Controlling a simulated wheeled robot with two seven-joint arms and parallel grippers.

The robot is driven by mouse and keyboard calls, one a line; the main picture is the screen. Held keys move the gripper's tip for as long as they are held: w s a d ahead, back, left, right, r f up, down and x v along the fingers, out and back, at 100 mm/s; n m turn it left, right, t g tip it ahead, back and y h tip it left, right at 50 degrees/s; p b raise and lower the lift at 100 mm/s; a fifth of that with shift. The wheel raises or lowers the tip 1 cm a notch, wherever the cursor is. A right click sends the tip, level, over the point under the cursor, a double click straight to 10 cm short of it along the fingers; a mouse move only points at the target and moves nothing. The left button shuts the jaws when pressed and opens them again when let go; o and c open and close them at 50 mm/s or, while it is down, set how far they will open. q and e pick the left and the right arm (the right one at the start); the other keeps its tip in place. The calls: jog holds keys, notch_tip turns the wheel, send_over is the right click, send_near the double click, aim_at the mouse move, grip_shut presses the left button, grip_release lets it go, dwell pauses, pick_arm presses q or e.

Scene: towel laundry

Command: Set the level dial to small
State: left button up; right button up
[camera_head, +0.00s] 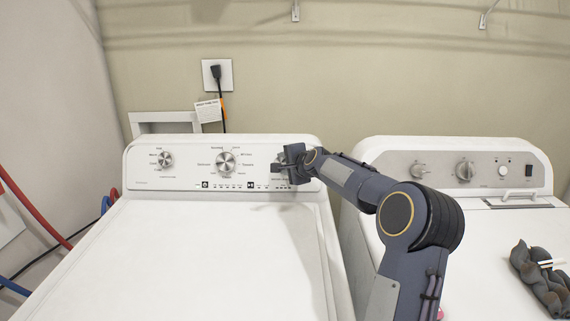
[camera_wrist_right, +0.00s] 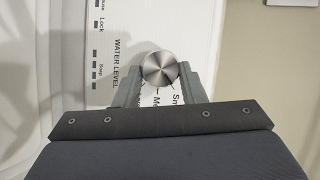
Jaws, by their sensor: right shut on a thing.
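The level dial (camera_wrist_right: 160,69) is a round brushed-metal knob beside the printed words "WATER LEVEL" in the right wrist view. Part of a size label, "Sm" and "Me", shows below it. My right gripper (camera_wrist_right: 160,78) is shut on the dial, with one finger on each side of it. In the head view my right gripper (camera_head: 284,164) is at the right end of the left machine's control panel (camera_head: 190,180) and hides most of the dial there. The dial's pointer mark cannot be made out. My left gripper is not in view.
Two other dials, a left one (camera_head: 165,159) and a middle one (camera_head: 226,161), sit on the same panel. The left machine's lid (camera_head: 200,250) is clear.

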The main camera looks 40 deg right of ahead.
jog(key=o, duration=1)
jog(key=b+v, duration=0.2)
jog(key=v, duration=0.5)
jog(key=shift+s+a+r, duration=0.1)
jog(key=shift+s+r, duration=0.1)
jog(key=shift+s, duration=0.1)
